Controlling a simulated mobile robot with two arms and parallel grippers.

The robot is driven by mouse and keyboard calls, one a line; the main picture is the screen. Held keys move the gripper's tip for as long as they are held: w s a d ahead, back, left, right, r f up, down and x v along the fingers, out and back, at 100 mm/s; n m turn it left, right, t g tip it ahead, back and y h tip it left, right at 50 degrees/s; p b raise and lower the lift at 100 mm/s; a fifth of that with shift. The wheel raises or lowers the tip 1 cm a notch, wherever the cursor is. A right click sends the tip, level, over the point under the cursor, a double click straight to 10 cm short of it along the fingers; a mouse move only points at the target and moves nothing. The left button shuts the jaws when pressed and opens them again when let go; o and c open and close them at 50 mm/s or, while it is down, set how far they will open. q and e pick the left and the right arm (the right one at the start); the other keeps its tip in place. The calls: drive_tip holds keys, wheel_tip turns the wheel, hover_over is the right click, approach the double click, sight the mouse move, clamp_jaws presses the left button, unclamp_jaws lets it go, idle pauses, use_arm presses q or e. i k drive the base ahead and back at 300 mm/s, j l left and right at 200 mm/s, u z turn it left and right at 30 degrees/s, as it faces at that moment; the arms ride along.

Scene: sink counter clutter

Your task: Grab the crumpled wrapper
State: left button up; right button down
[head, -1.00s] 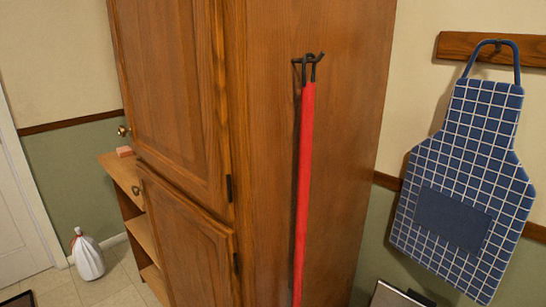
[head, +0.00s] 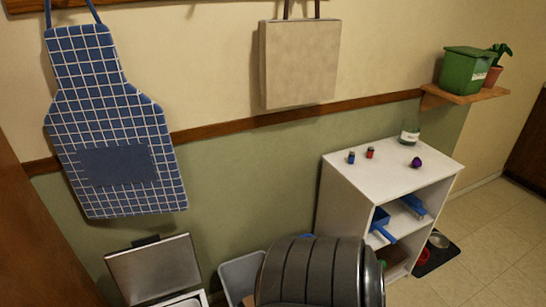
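A small dark purple, crumpled-looking ball (head: 416,162) lies on top of the white shelf unit (head: 350,165), toward its right side. It may be the crumpled wrapper, but it is too small to be sure. Neither of my grippers shows in the head view.
Two small bottles (head: 371,153) and a glass jar (head: 409,134) share the shelf top. Blue dustpan pieces (head: 383,225) are inside the unit.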

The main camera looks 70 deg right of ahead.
sight(416, 162)
drive_tip(key=z, duration=3.4)
drive_tip(key=i+l+u, duration=0.1)
drive_tip(key=u, duration=0.3)
drive_tip(key=i+l+u, duration=0.1)
drive_tip(key=l+u, duration=0.15)
drive_tip(key=u, duration=0.15)
drive_tip(key=l+u, duration=0.2)
drive_tip(key=u, duration=0.2)
drive_tip(key=i, duration=0.05)
